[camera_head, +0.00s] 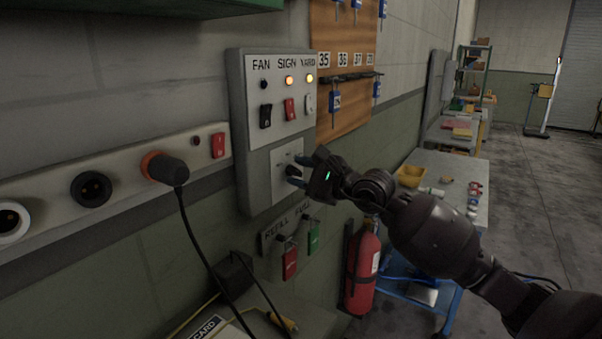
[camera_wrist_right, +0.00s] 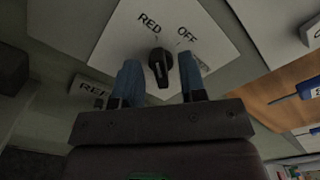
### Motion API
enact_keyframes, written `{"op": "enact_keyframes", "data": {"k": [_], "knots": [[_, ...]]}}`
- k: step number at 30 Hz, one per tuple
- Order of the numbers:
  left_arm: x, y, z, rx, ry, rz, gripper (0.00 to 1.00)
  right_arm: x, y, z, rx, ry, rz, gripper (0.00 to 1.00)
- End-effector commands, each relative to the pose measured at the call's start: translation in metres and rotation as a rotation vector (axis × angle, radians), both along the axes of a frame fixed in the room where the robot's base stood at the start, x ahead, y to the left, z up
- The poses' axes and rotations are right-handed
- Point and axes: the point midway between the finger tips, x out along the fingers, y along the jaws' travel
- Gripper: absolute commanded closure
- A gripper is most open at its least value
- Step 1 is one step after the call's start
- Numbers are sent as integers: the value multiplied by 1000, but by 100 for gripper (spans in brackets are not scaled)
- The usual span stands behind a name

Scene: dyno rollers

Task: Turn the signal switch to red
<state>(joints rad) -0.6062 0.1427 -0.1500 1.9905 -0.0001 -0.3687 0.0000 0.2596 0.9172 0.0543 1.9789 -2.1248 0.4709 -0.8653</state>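The signal switch is a black rotary knob (camera_wrist_right: 160,66) on a white plate (camera_wrist_right: 122,42) marked RED and OFF; part of the lettering at the right is hidden by a finger. In the head view the knob (camera_head: 292,172) sits low on the grey wall panel. My right gripper (camera_wrist_right: 159,61) is open, with one blue finger on each side of the knob. A gap shows on both sides, and I see no clear contact. In the head view the right gripper (camera_head: 298,171) reaches the plate from the right. My left gripper is not in view.
Above the knob, the grey panel (camera_head: 240,120) has rockers and lamps labelled FAN, SIGN and YARD. Red and green tags (camera_head: 290,262) hang below. A fire extinguisher (camera_head: 362,270) and workbench (camera_head: 455,180) are right.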

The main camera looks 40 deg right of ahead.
Motion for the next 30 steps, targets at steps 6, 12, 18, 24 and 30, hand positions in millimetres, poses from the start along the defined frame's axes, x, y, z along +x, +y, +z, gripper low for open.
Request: {"op": "enact_keyframes", "data": {"k": [6, 12, 18, 24, 30], "knots": [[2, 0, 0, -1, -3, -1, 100, -4, -2, -1, 1, 1, -1, 62], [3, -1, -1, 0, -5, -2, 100, -24, -10, -2, -1, 3, 0, 62], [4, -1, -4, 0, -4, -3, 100, -52, -22, -2, -3, 4, 0, 62], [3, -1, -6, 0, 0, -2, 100, -77, -32, -2, -1, 3, -1, 62], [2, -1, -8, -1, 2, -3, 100, -93, -39, -1, 0, 3, 0, 62]]}}
